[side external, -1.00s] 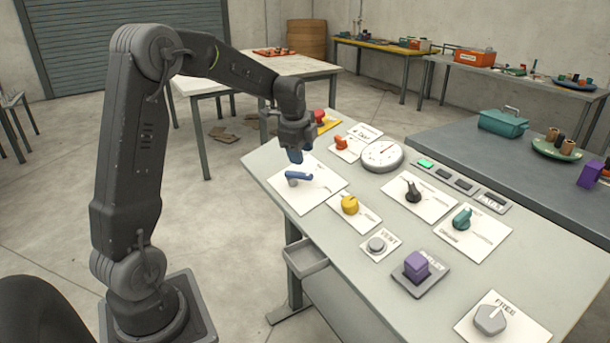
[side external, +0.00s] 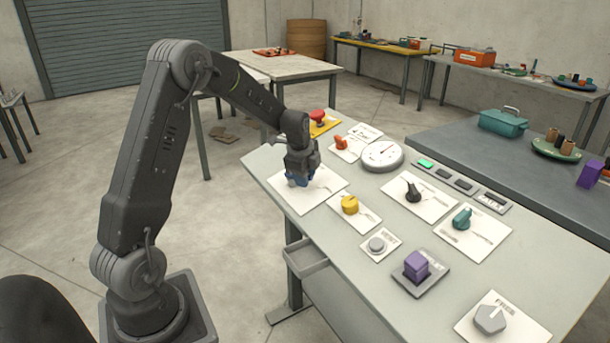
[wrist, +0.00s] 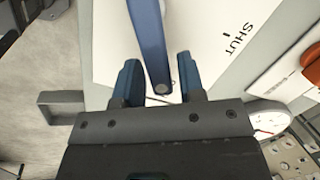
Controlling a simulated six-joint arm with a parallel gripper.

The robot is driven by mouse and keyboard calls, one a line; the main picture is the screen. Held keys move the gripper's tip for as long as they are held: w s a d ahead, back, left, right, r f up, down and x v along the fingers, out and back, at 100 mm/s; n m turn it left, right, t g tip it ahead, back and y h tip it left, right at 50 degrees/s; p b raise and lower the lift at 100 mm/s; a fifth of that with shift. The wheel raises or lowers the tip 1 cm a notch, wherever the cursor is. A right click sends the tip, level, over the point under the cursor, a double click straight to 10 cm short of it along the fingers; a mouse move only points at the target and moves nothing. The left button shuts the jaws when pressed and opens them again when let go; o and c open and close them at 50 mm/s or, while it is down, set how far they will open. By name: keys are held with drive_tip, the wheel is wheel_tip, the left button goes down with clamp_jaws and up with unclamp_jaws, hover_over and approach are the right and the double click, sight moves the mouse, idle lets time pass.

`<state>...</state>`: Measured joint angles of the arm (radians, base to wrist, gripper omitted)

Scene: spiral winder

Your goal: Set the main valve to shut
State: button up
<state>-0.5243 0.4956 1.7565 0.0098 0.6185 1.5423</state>
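The main valve is a blue lever (wrist: 152,40) on a white plate (side external: 278,192). In the wrist view the lever runs from the top edge down to its rounded end between the two blue fingers. My gripper (wrist: 157,78) is open, one finger on each side of the lever, with a visible gap on both sides. The printed word SHUT (wrist: 240,38) and a short tick mark lie to the lever's right in that view. In the side view my gripper (side external: 298,180) is low over the plate and hides most of the lever.
A yellow knob (side external: 349,204), an orange-red handle (side external: 341,143) and a round gauge (side external: 382,156) stand close by on the grey panel table. A red button on a yellow base (side external: 318,118) is behind my gripper. An open drawer (side external: 306,257) juts from the table's front left.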

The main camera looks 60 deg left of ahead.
clamp_jaws()
drive_tip(key=shift+w+n, duration=0.1)
drive_tip(key=shift+n, duration=0.2)
drive_tip(key=n, duration=0.1)
drive_tip(key=w+a+n, duration=0.1)
drive_tip(key=shift+r+n+g, duration=0.2)
drive_tip(key=shift+n+g, duration=0.1)
drive_tip(key=n, duration=0.1)
drive_tip(key=a+n, duration=0.1)
drive_tip(key=shift+w+r+n+h, duration=0.15)
drive_tip(key=shift+w+n+h, duration=0.15)
drive_tip(key=shift+w+n, duration=0.1)
drive_tip(key=shift+w+a+n, duration=0.2)
drive_tip(key=shift+a+n, duration=0.35)
drive_tip(key=shift+n, duration=0.65)
drive_tip(key=shift+w+a+r+n+h, duration=0.1)
drive_tip(key=shift+a+n+h, duration=0.25)
drive_tip(key=shift+n, duration=0.5)
drive_tip(key=shift+a+n+h, duration=0.15)
drive_tip(key=shift+a+n, duration=0.3)
drive_tip(key=shift+n, duration=0.4)
drive_tip(key=shift+o, duration=1.2)
unclamp_jaws()
drive_tip(key=shift+r, duration=0.1)
